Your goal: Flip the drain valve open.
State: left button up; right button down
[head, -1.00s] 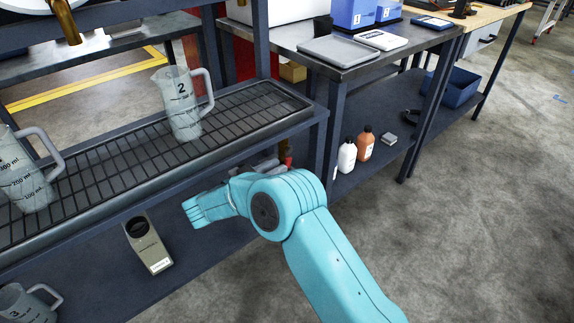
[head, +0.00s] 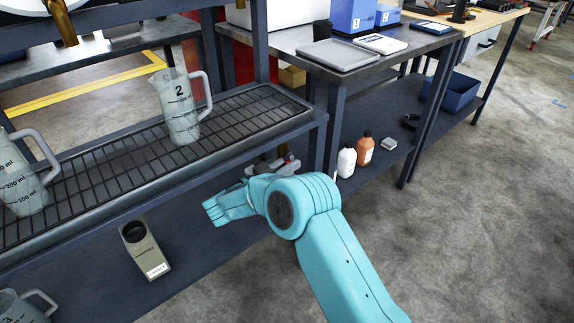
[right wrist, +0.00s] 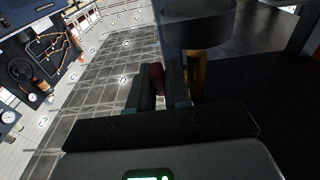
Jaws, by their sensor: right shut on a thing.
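The drain valve's red handle (head: 291,159) shows as a small patch below the right end of the drip tray (head: 266,93). My right gripper (head: 270,166) is there, partly hidden by my own turquoise arm. In the right wrist view the red handle (right wrist: 157,78) lies between the two fingers of my right gripper (right wrist: 165,92), which are shut on it. A brass pipe (right wrist: 196,75) stands just right of the fingers, below a dark round fitting (right wrist: 195,28). The valve body is mostly hidden in the head view. My left gripper is not in view.
Jug 2 (head: 178,105) and another jug (head: 22,185) stand on the grated tray. A grey-beige device (head: 146,250) and jug 3 (head: 22,305) are on the lower shelf. White (head: 346,161) and orange (head: 364,151) bottles stand right of the frame leg.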

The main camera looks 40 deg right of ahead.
jog(key=shift+d+f+h, duration=0.2)
jog(key=shift+f+h, duration=0.1)
jog(key=shift+h, duration=0.3)
jog(key=shift+d+r+h+b, duration=0.1)
jog(key=shift+r+h+b, duration=0.1)
jog(key=shift+h+b, duration=0.3)
jog(key=c, duration=1.4)
grip_release()
jog(key=shift+c, duration=0.2)
